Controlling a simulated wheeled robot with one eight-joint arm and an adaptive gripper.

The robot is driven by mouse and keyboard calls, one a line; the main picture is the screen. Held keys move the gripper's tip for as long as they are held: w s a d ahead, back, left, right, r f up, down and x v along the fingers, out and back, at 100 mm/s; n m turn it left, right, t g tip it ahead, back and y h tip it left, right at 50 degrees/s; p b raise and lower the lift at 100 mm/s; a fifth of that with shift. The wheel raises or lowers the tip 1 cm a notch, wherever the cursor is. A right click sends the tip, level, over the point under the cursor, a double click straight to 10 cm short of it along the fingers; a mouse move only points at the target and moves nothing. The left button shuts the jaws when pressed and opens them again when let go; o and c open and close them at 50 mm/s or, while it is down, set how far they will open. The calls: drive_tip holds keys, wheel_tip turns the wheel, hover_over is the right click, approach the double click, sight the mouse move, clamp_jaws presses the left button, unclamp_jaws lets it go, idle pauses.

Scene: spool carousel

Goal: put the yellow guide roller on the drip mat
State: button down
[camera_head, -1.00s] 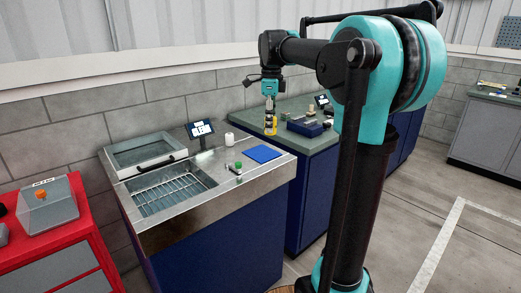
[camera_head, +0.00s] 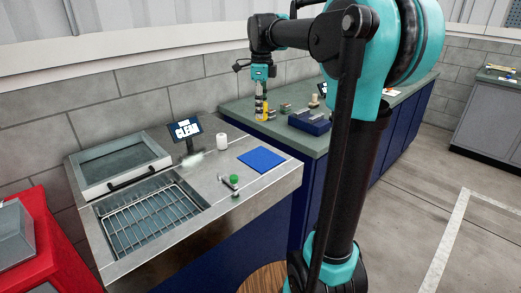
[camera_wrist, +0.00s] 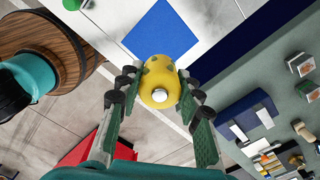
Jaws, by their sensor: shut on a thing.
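The yellow guide roller (camera_wrist: 160,70) is between the fingers of my gripper (camera_wrist: 157,82) in the wrist view, its pale round end facing the camera. In the head view the roller (camera_head: 261,110) hangs upright below my gripper (camera_head: 260,93), in front of the green counter. The fingers are closed on it from both sides. A flat blue square, which I take as the drip mat (camera_head: 261,159), lies bare on the steel counter, lower and apart from the roller. The mat (camera_wrist: 162,32) also shows beyond the roller in the wrist view.
A blue tray (camera_head: 309,123) and small parts stand on the green counter.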

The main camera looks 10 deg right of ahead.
wheel_tip(320, 180, down, 16)
drive_tip(key=shift+f, duration=0.1)
idle(0.4)
drive_tip(key=c, duration=1)
unclamp_jaws()
wheel_tip(320, 180, up, 12)
drive_tip(key=shift+r, duration=0.1)
